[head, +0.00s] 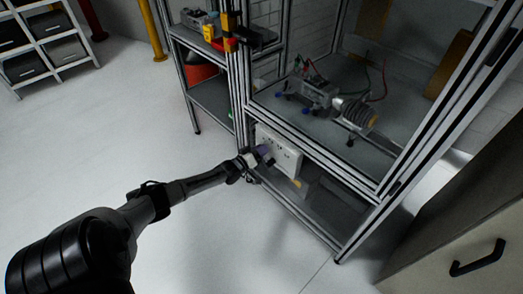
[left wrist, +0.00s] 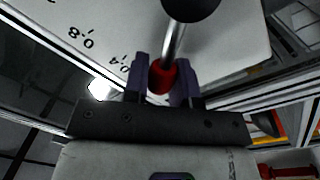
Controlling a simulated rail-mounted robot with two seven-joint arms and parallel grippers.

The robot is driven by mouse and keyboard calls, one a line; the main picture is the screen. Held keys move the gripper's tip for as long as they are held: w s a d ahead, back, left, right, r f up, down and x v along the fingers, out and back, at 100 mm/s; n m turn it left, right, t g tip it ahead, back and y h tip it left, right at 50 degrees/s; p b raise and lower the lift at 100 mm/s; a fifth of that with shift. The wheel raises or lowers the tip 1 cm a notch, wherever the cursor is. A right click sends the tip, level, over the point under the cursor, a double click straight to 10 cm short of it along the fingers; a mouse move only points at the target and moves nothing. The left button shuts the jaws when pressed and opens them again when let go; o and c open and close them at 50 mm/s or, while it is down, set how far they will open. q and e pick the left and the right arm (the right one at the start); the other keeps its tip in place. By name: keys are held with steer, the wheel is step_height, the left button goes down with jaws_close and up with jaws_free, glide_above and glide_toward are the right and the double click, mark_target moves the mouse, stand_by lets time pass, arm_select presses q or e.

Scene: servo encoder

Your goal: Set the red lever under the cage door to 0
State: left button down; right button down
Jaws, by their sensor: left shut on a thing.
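The red lever (left wrist: 162,78) shows in the left wrist view as a red collar on a metal rod, with a dark round part at the rod's upper end. The fingers of my left gripper (left wrist: 162,85) are shut on the red part, one on each side. The white panel (left wrist: 100,22) behind it carries printed marks, with 0.8 and 0.4 readable; no 0 mark can be made out. In the head view the panel (head: 287,155) sits under the cage door (head: 320,110), and my left gripper (head: 262,155) is at its left part. The lever is too small to tell there. My right gripper is not in view.
Inside the framed cage stands a motor-like device (head: 315,90) with wires and a coupling. A shelf (head: 210,100) stands left of the cage. A grey cabinet (head: 480,240) with a black handle is at the lower right. The floor at left is clear.

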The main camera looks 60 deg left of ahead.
arm_select(q)
steer(key=c, duration=0.9)
jaws_free()
steer(key=shift+s+p, duration=0.45)
steer(key=shift+s, duration=0.05)
steer(key=s+p, duration=0.2)
steer(key=s, duration=0.2)
steer(key=s+d+p, duration=0.1)
steer(key=s, duration=0.3)
steer(key=s+d+p, duration=0.1)
steer(key=s+p, duration=0.1)
steer(key=s, duration=0.2)
steer(key=shift+s+d+f+p, duration=0.1)
steer(key=shift+s+f+p, duration=0.25)
steer(key=shift+s+f, duration=0.05)
